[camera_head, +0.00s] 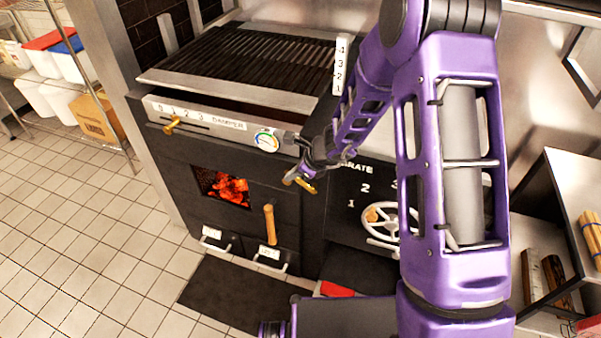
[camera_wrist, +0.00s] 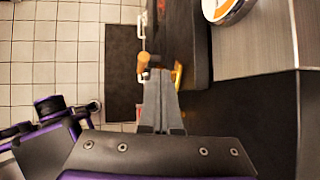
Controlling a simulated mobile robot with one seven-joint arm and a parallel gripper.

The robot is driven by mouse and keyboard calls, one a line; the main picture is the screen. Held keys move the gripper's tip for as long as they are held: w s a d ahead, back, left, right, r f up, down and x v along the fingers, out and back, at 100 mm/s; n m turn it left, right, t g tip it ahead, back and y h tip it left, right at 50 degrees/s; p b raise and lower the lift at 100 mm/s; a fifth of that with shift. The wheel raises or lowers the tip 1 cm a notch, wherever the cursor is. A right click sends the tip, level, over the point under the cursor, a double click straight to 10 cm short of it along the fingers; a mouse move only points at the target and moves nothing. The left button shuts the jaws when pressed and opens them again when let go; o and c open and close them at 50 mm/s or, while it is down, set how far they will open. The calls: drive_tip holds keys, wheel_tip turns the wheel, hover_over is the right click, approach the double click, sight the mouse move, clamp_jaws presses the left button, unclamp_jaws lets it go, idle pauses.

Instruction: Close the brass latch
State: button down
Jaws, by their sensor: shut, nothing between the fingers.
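The brass latch (camera_head: 305,186) is at the right side of the black oven front, just beside its door. It shows in the wrist view as a gold strip (camera_wrist: 178,74) close to the right of my fingertips. My gripper (camera_head: 303,171) points down at the latch, partly overlapping it in the head view. Its grey fingers (camera_wrist: 160,76) are shut together and empty. The oven door (camera_head: 250,219) lies flat in the front, with a window of glowing coals and a wooden handle (camera_head: 269,224). I cannot tell whether the fingers touch the latch.
A damper strip with a brass knob (camera_head: 172,125) and a round gauge (camera_head: 267,140) sit above the door. A spoked handwheel (camera_head: 392,222) is to the right. Two low drawers are below. A dark mat (camera_head: 235,292) lies on the tiled floor, with free floor to the left.

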drive_tip(key=shift+g+h, duration=0.3)
drive_tip(key=shift+h, duration=0.4)
drive_tip(key=shift+w+a+f+p, duration=0.1)
drive_tip(key=shift+w+a+f, duration=0.1)
drive_tip(key=shift+a+f, duration=0.5)
drive_tip(key=shift+w+a+f+p, duration=0.15)
drive_tip(key=shift+w+a+f, duration=0.1)
drive_tip(key=shift+a+f, duration=0.5)
drive_tip(key=shift+w+a+f+p, duration=0.1)
drive_tip(key=shift+w+a+f, duration=0.1)
drive_tip(key=shift+a+f, duration=0.5)
drive_tip(key=shift+d+f, duration=0.2)
